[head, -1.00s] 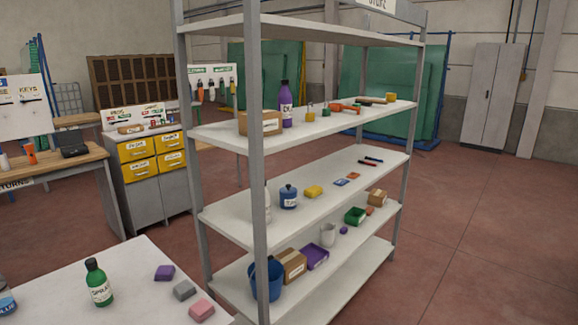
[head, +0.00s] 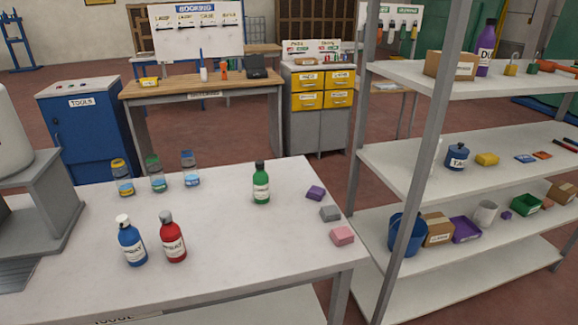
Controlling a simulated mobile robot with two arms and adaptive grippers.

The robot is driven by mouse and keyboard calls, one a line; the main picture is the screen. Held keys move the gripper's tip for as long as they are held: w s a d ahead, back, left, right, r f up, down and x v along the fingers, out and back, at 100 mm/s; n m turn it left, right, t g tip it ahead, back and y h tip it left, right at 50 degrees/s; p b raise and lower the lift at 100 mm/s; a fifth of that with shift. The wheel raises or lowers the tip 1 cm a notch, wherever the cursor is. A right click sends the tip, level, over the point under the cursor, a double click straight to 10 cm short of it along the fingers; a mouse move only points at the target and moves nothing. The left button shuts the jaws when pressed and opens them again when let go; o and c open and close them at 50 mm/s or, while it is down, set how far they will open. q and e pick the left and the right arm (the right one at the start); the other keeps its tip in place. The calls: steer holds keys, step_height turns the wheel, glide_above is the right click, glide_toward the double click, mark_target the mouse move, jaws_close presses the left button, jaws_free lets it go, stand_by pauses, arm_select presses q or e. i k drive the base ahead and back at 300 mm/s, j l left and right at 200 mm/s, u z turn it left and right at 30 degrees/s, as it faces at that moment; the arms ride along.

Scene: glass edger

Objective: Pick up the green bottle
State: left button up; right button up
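The green bottle (head: 261,184) stands upright on the white table (head: 220,245), toward its far right side. It has a dark cap and a white label. Nothing touches it. Neither of my grippers shows in the head view.
A blue bottle (head: 132,243) and a red bottle (head: 173,239) stand nearer on the table. Several small jars (head: 157,173) stand at its far left. Purple (head: 315,193), grey (head: 330,214) and pink (head: 342,236) blocks lie right of the green bottle. A shelf rack (head: 425,165) stands at the right.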

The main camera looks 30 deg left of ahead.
mark_target(261, 179)
steer(key=u, duration=1.1)
steer(key=i+l, duration=0.05)
steer(key=l, duration=0.05)
